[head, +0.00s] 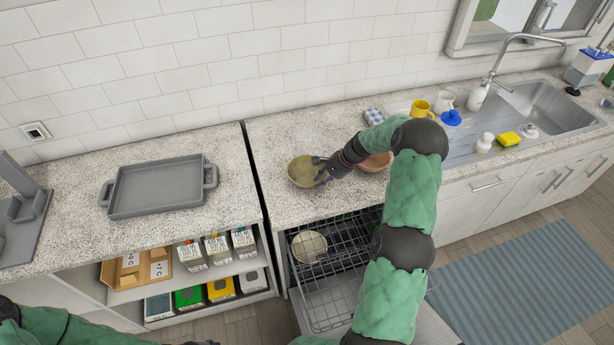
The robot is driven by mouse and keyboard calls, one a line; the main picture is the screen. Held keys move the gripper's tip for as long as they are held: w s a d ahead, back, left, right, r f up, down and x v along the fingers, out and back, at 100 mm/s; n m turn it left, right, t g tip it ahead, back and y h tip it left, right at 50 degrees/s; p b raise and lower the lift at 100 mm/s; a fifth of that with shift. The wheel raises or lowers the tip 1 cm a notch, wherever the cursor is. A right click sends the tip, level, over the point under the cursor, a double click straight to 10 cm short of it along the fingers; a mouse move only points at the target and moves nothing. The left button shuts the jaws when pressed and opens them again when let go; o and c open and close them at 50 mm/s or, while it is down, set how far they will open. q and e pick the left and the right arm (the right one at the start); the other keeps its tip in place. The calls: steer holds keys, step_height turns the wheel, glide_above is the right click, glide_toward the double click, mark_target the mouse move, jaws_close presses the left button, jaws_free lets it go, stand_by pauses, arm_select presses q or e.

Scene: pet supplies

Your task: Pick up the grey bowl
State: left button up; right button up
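An olive-looking bowl (301,169) stands on the speckled counter just right of the dark gap. My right gripper (320,171) is at this bowl's right rim. Its dark fingers overlap the rim, and I cannot tell whether they are closed on it. A pinkish bowl (374,163) is partly hidden behind my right arm. A pale bowl (309,245) sits in the pulled-out dishwasher rack below. None of the bowls looks clearly grey. My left arm enters at the lower left; only a dark bit of its end shows at the bottom edge, too little to judge the gripper.
A grey tray (158,187) with handles lies on the left counter. The open dishwasher rack (335,300) juts out below the right counter. A yellow mug (421,108), a blue-topped item (451,118) and a sink (548,107) are to the right. Boxes fill the lower-left shelves.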

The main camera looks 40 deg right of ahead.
steer(key=shift+x, duration=1.1)
jaws_close()
steer(key=shift+r, duration=0.1)
